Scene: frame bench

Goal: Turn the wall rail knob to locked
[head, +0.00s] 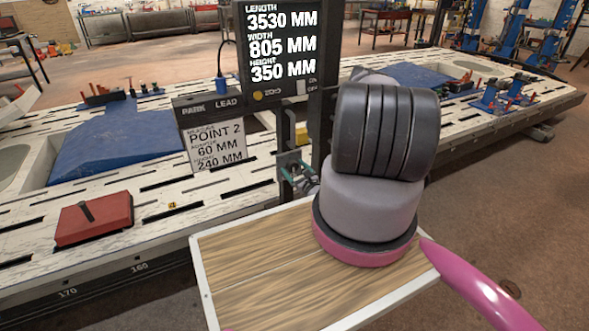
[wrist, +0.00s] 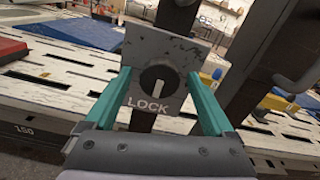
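The rail knob (wrist: 158,80) is round and black, on a worn grey plate (wrist: 184,50) fixed to a dark upright post. A white mark runs from the knob's middle down toward its lower edge, close to the word LOCK printed beneath. My gripper (wrist: 159,76) has two teal fingers, open and apart, one on each side of the plate. A gap shows between each finger and the knob. In the head view the teal fingers (head: 297,170) reach the post, and I cannot make out the knob there.
A red box (head: 93,218) and blue sheet (head: 115,140) lie on the bench. A dark upright (wrist: 255,75) stands right of the knob.

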